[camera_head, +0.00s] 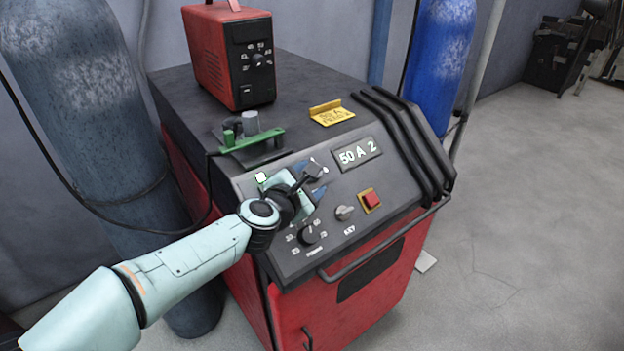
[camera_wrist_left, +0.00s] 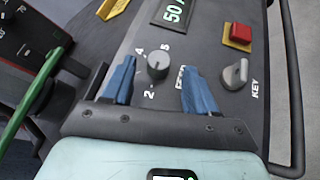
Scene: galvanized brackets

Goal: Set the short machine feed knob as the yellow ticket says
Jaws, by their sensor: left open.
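The feed knob (camera_wrist_left: 158,66) is a round grey dial on the sloped panel of the large red and black machine (camera_head: 380,262). Its label is partly hidden by a finger; 2, 4 and 5 show around it. My left gripper (camera_wrist_left: 158,75) is open, its blue fingers on either side of the knob; I cannot tell whether they touch it. In the head view, my left gripper (camera_head: 300,185) mostly covers that spot. The display (camera_head: 359,154) reads 50 A 2.
A small red unit (camera_head: 220,60) with its own knob stands on top. A green clamp (camera_head: 252,140) lies near the panel. A power knob (camera_head: 309,235), key switch (camera_head: 345,212) and red button (camera_head: 371,200) are close by. Gas cylinders (camera_head: 440,60) stand behind.

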